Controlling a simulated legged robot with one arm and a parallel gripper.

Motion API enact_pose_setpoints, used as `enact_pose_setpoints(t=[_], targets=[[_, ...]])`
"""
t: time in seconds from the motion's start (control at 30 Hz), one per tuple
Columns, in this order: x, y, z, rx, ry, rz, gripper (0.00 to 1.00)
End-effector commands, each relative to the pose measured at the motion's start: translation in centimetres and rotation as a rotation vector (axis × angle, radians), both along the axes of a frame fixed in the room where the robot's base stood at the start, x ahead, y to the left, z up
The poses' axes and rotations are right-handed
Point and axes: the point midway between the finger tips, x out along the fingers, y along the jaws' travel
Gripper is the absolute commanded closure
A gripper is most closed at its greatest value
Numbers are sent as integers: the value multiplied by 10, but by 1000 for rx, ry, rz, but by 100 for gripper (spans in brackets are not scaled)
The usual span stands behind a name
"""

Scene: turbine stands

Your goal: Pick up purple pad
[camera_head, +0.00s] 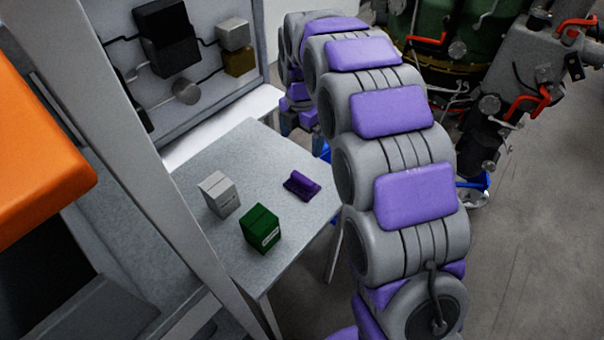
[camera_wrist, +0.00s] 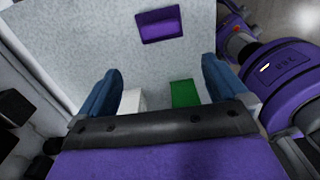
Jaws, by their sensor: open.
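The purple pad (camera_head: 301,185) is a small dark purple piece lying on the grey table, near its right side. It also shows in the wrist view (camera_wrist: 158,24) at the top, ahead of the fingers. My gripper (camera_wrist: 161,66) is open in the wrist view, its two blue fingers spread apart with nothing held between them. The pad is beyond the fingertips and not touched. In the head view my arm hides most of the gripper.
A white box (camera_head: 219,194) and a green box (camera_head: 261,229) stand on the table (camera_head: 190,172), left of and nearer than the pad. A panel with dark blocks (camera_head: 168,40) rises behind the table. Green and grey machinery (camera_head: 450,50) stands at the back right.

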Motion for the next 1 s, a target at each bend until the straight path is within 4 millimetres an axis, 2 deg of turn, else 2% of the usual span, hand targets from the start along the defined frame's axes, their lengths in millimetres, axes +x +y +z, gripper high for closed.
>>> enact_pose_setpoints(t=[0.17,0.4,0.63,0.73,1.0], targets=[[4,4,-17,-1,2,38,0],[3,3,-66,-2,8,35,0],[4,3,-107,-2,3,34,0],[4,3,-118,-1,1,34,0],[3,2,-132,-1,2,33,0]])
